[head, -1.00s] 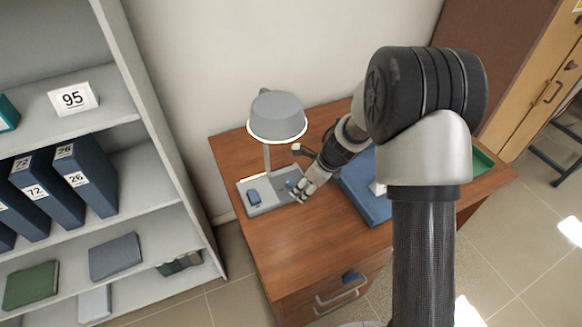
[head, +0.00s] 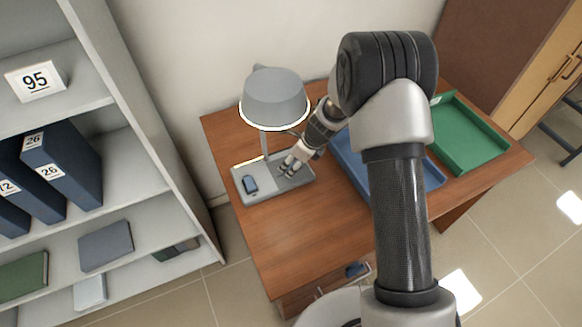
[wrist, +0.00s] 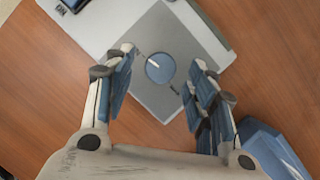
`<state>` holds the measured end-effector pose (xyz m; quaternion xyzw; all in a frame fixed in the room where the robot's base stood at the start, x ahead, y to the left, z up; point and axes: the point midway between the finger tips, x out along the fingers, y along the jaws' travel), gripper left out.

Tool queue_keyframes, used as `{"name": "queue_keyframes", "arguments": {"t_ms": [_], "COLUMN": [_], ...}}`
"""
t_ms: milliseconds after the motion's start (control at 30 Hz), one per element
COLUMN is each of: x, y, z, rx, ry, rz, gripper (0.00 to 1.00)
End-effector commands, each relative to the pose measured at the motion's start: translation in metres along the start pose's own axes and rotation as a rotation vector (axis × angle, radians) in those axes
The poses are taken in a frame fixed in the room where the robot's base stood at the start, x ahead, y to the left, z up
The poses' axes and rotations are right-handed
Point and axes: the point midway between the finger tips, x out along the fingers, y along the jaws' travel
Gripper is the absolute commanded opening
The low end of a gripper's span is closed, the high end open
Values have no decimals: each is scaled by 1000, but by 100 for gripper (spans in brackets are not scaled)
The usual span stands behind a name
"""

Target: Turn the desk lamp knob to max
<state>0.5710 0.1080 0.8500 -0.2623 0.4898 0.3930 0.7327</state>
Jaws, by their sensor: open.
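The desk lamp (head: 274,98) stands at the back left of the wooden desk, with a grey shade, a glowing rim and a flat grey base (head: 268,193). In the wrist view, the round blue knob (wrist: 160,68) with a white pointer mark sits on the grey plate of the base. The pointer is towards the upper left. My gripper (head: 287,170) is over the right part of the base and hides the knob in the head view. In the wrist view, its open fingers (wrist: 163,62) are on either side of the knob, with gaps visible; contact cannot be told.
A blue rocker switch (head: 250,184) is on the left of the lamp base. A blue tray (head: 352,160) and a green tray (head: 468,135) lie to the right on the desk (head: 290,235). A shelf with binders (head: 60,170) stands at left. The desk's front left is clear.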

Motion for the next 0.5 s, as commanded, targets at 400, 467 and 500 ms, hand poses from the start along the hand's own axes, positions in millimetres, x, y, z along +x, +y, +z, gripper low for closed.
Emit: {"name": "queue_keyframes", "arguments": {"t_ms": [400, 467, 500], "x": [23, 23, 23], "y": [0, 0, 0], "z": [1, 1, 1], "rx": [-1, -1, -1], "ry": [0, 0, 0], "rz": [-2, -1, -1], "gripper": [51, 51, 51]}}
